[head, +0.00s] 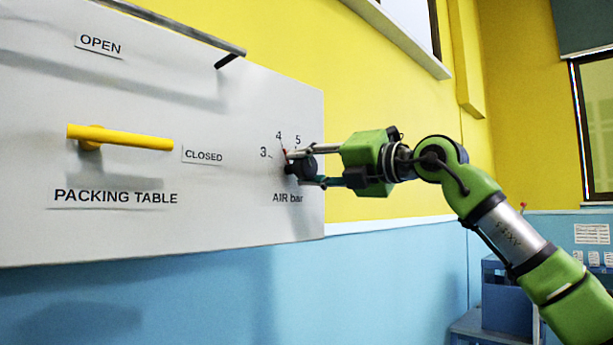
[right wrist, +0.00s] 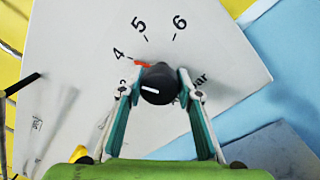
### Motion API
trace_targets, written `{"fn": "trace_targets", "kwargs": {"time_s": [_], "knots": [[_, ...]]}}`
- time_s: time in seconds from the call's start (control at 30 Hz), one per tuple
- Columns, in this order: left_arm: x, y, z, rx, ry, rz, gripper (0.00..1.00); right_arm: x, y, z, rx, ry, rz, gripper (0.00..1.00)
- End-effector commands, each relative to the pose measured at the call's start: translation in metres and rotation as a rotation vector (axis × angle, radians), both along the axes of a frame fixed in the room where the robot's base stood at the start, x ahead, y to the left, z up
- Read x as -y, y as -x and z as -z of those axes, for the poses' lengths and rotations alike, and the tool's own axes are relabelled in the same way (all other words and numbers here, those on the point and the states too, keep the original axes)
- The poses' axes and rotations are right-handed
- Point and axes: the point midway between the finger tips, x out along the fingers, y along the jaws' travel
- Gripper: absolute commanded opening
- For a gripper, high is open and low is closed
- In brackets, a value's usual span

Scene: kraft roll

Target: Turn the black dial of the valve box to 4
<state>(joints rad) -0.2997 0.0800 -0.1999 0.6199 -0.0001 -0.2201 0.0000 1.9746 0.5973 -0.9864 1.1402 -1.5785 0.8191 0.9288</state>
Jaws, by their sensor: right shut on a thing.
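The white valve box panel (head: 235,215) carries a black dial (head: 291,168) above the label "AIR bar". My right gripper (head: 308,167) is shut on the dial, one finger above it and one below. In the right wrist view the fingers of my right gripper (right wrist: 158,95) press on both sides of the dial (right wrist: 152,88). A red pointer (right wrist: 142,64) at the dial's edge points at or very near the tick by the 4. A short white line marks the dial's front face. Part of the scale is hidden behind the fingers. My left gripper is not in view.
A yellow lever handle (head: 120,137) lies level between the labels OPEN and CLOSED, with "PACKING TABLE" below. Blue crates (head: 505,300) stand at the lower right.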

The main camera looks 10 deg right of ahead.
Motion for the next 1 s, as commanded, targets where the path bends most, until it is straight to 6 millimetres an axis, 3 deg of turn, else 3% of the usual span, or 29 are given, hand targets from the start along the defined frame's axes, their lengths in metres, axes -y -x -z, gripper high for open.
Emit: {"fn": "trace_targets", "kwargs": {"time_s": [0.5,0.53,0.6,1.0], "knots": [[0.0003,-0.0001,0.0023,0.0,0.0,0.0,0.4,0.001,0.0004,-0.0027,-0.009,-0.023,0.001,0.1],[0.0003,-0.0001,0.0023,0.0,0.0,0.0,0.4,0.001,0.0004,-0.0028,-0.009,-0.023,0.001,0.34],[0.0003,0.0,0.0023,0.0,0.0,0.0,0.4,0.001,0.0004,-0.0027,-0.009,-0.023,0.001,0.49],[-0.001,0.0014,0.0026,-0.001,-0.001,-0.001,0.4,0.0032,0.0028,-0.0008,-0.011,-0.02,0.001,0.49]]}}
